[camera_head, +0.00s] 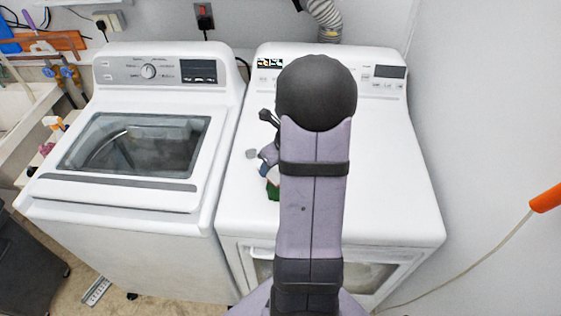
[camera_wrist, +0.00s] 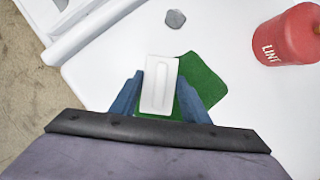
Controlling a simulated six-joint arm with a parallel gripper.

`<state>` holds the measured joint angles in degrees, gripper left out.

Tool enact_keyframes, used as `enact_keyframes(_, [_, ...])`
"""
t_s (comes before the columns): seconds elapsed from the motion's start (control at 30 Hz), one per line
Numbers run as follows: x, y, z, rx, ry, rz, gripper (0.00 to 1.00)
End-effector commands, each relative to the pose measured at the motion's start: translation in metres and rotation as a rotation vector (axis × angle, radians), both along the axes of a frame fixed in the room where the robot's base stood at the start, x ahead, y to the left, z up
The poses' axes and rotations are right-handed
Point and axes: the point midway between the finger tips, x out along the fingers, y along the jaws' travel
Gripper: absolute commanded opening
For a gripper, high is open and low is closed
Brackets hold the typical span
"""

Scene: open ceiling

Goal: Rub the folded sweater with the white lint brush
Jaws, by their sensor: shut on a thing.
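The white lint brush (camera_wrist: 158,85) is between the two blue fingers of my gripper (camera_wrist: 158,98), which is shut on it. It is a pale rectangle with a long recess in its face. The green folded sweater (camera_wrist: 203,82) lies flat on the white machine top, partly hidden under the brush and fingers. I cannot tell whether the brush touches it. In the head view, my arm hides most of this spot; only a green edge of the sweater (camera_head: 273,190) shows at its left.
A red canister marked LINT (camera_wrist: 288,35) stands at the right in the wrist view. A small grey lump (camera_wrist: 175,18) lies beyond the brush, also seen on the right-hand machine (camera_head: 235,185). A second washing machine (camera_head: 125,190) stands to the left. The right machine's top looks clear at its right.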

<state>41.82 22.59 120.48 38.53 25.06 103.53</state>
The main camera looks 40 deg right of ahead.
Motion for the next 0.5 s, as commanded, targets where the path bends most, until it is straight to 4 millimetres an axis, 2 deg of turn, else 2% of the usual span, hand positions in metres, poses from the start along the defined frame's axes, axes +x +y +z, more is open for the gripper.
enact_keyframes(0.07, [0.0,-0.002,0.022,-0.005,-0.002,-0.002,0.24])
enact_keyframes(0.5, [-0.001,-0.002,0.057,-0.003,0.002,-0.003,0.24])
